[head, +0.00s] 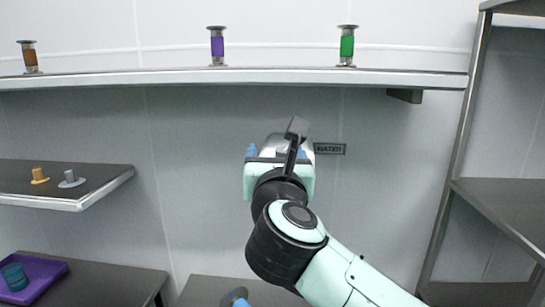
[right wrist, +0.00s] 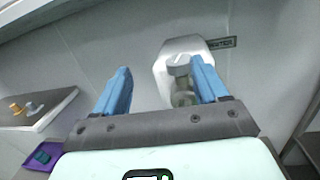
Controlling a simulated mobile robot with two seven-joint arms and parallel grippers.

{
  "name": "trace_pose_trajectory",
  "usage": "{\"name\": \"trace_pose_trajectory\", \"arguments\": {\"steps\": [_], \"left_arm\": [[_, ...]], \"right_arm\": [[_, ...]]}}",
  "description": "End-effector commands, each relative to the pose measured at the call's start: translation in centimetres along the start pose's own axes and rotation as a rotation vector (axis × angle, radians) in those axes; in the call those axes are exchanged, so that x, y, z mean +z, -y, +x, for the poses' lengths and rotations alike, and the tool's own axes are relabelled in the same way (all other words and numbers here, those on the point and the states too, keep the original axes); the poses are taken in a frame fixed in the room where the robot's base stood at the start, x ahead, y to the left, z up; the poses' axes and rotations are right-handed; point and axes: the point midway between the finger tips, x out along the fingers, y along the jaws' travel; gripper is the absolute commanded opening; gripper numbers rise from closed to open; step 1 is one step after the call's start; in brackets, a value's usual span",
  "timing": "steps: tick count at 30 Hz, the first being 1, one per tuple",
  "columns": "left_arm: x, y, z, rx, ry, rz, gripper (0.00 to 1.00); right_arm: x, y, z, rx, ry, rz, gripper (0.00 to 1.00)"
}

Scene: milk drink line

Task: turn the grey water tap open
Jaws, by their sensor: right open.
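The grey water tap (right wrist: 180,66) sticks out from a pale metal wall plate (right wrist: 165,68) in the right wrist view. My right gripper (right wrist: 160,66) is open, with its two blue fingers pointing at the wall. The tap's knob and stem show between the fingers, close to the right finger, which covers part of the plate. I cannot tell whether they touch. In the head view my right gripper (head: 276,153) and wrist hide most of the tap; silver metal shows behind the fingers. A dark WATER label (head: 330,148) is beside it.
A long wall shelf (head: 230,77) above carries brown, purple and green spools. At left, a small shelf (head: 100,187) holds orange and grey pieces; below, a purple tray (head: 52,270) holds a teal cup (head: 14,276). A metal rack (head: 452,170) stands at right.

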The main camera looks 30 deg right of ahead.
Motion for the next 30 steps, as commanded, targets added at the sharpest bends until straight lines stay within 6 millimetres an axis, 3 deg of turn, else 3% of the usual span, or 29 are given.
{"name": "trace_pose_trajectory", "arguments": {"steps": [3, 8, 14, 24, 30], "left_arm": [[0.2, 0.2, 0.5, -0.001, 0.003, -0.001, 0.77], [0.1, 0.2, 0.4, -0.001, 0.002, 0.000, 0.77], [-0.2, -0.3, -0.6, 0.002, -0.003, 0.002, 0.77], [-1.4, -1.6, -3.2, 0.008, -0.022, 0.008, 0.77], [-1.9, -2.1, -4.1, 0.010, -0.029, 0.011, 0.77]], "right_arm": [[-1.2, 1.2, -2.1, -0.076, -0.049, -0.037, 0.73], [-1.7, 1.9, -2.5, -0.114, -0.076, -0.057, 0.73], [-1.8, 2.3, 0.3, -0.117, -0.076, -0.057, 0.73], [-2.1, 3.1, 7.4, -0.116, -0.074, -0.055, 0.73], [-2.4, 3.4, 9.8, -0.115, -0.073, -0.054, 0.73]]}}
